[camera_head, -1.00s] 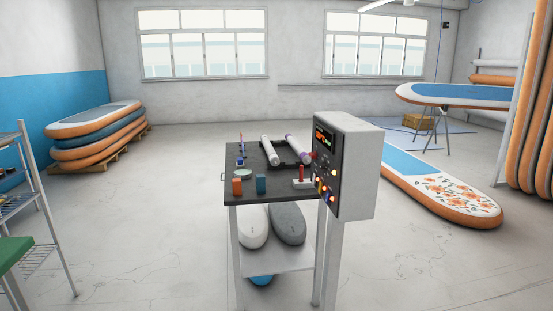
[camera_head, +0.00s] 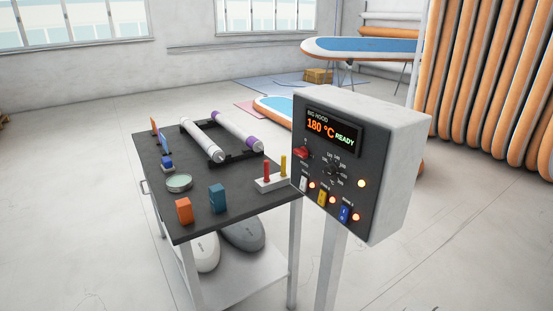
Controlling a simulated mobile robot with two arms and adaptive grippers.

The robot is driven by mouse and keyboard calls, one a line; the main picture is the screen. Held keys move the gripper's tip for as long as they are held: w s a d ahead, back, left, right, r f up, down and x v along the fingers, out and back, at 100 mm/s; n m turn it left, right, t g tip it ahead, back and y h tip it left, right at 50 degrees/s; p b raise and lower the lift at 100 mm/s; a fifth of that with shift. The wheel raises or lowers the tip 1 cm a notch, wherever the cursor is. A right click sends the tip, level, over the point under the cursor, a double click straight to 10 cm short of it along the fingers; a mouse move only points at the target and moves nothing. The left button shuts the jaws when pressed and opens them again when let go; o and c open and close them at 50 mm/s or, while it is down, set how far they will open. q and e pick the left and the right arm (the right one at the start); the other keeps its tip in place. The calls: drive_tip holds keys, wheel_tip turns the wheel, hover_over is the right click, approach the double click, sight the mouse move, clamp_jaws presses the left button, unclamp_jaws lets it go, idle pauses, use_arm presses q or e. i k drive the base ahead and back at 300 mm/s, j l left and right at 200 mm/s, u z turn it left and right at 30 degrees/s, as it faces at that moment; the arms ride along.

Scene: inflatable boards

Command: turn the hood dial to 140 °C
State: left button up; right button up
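The hood control box (camera_head: 360,165) stands on a post to the right of the table. Its display (camera_head: 331,132) reads "BIG HOOD 180 °C READY". The black hood dial (camera_head: 333,167) sits below the display, ringed by small white numbers too small to read surely. A red knob (camera_head: 302,152) is to its left. White, yellow and blue switches (camera_head: 323,198) with lit lamps run along the bottom of the panel. Neither of my grippers shows in the head view.
A dark-topped table (camera_head: 213,205) stands left of the box, holding two rollers (camera_head: 203,140), a tin (camera_head: 179,182), orange and blue blocks (camera_head: 217,197) and a stand with red and yellow pegs (camera_head: 272,182). Boards (camera_head: 480,80) stand at the right wall. Floor is clear in front.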

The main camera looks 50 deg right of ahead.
sight(331, 171)
drive_tip(key=i+z, duration=0.3)
drive_tip(key=i, duration=0.15)
drive_tip(key=i+j+z, duration=0.25)
drive_tip(key=i, duration=0.2)
drive_tip(key=i+j+z, duration=0.1)
drive_tip(key=z, duration=0.35)
drive_tip(key=i+j+z, duration=0.25)
drive_tip(key=z, duration=0.25)
drive_tip(key=i+j+z, duration=0.2)
drive_tip(key=z, duration=0.25)
drive_tip(key=i+j+z, duration=0.1)
drive_tip(key=j+z, duration=0.4)
drive_tip(key=l, duration=0.15)
